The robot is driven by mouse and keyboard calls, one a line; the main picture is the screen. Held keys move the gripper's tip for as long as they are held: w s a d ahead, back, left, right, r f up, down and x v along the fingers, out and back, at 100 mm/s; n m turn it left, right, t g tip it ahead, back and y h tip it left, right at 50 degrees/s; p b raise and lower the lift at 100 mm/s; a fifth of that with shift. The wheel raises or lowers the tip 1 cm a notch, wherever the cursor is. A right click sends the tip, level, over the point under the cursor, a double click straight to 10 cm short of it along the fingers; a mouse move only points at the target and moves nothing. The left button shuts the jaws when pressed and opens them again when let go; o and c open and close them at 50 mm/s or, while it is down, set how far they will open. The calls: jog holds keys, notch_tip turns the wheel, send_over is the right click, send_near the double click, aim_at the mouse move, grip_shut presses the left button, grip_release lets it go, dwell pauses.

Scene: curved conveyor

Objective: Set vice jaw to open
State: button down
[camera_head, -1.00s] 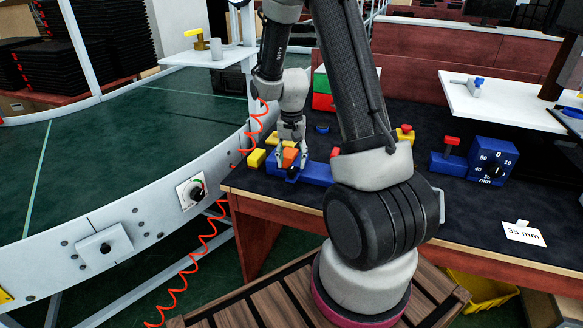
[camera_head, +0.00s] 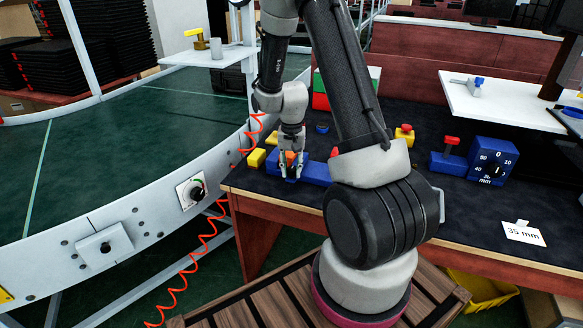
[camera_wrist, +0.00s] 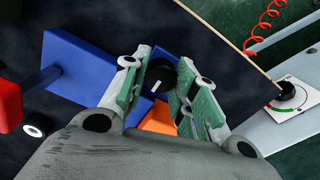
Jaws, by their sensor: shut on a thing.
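The blue vice (camera_head: 317,172) lies on the dark bench top near its left end, partly hidden by my arm. Its orange part (camera_head: 290,156) shows between my fingers, and an orange part (camera_wrist: 158,119) shows low between them in the wrist view. My gripper (camera_head: 292,174) points down at the vice's left end. In the wrist view my gripper (camera_wrist: 158,90) has its fingers on either side of a round black knob (camera_wrist: 160,76) with a white mark, in front of a blue part. It is shut on this knob; the exact contact is partly hidden. A large blue block (camera_wrist: 80,68) stands left of the fingers.
A yellow block (camera_head: 256,158) sits left of the vice. A blue dial box (camera_head: 492,160) and a "35 mm" card (camera_head: 523,233) are at the right. The curved conveyor (camera_head: 110,215) borders the bench on the left. A red hose (camera_head: 190,270) hangs between.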

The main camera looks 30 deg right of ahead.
jog(key=shift+s+d, duration=0.5)
jog(key=shift+s, duration=0.15)
jog(key=shift+s+d, duration=0.45)
jog(key=shift+s, duration=0.2)
jog(key=c, duration=1.1)
grip_release()
jog(key=shift+s+d, duration=0.1)
jog(key=shift+d, duration=0.05)
notch_tip(320, 180, up, 12)
